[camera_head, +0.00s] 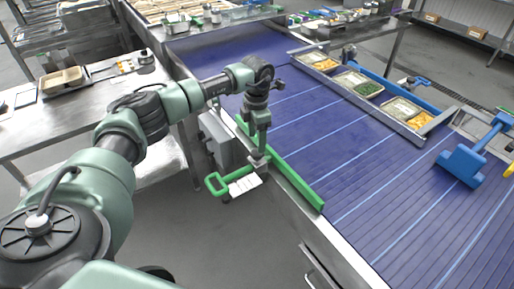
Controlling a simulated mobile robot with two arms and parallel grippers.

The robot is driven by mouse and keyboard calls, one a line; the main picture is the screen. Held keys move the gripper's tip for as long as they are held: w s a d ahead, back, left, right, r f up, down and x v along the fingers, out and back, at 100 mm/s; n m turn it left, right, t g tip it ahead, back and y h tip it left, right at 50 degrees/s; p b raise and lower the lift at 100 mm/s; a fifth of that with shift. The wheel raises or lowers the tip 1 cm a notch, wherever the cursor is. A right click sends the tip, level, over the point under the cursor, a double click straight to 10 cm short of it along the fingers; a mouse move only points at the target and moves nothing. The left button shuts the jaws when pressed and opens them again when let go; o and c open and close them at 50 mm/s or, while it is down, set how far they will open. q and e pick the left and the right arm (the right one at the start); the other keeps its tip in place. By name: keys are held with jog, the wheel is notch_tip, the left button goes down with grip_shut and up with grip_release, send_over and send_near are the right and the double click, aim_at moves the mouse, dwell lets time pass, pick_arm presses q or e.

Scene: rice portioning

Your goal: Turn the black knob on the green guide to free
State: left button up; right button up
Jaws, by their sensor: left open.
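The green guide (294,183) is a long straight rail along the near left edge of the blue conveyor. A green loop handle (214,184) sticks out from its side over the floor, with a white tag (244,185) beside it. My left arm reaches in from the left, and its gripper (258,158) points down at the guide, close to where the handle's bracket joins it. The left gripper is open. The black knob is not clearly visible; the gripper and wrist cover that spot. I cannot tell whether the fingers touch anything. My right gripper is not in view.
Food trays (359,86) stand in a metal rack on the conveyor's far side. A blue tool (462,163) lies on the belt at right. A steel table (62,118) is at left. A grey box (217,140) is fixed below the conveyor edge. The belt's middle is clear.

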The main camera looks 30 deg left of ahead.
aim_at(257, 154)
pick_arm(q)
jog(key=shift+f+p, duration=0.65)
jog(key=shift+f, duration=2.1)
jog(key=c, duration=1.4)
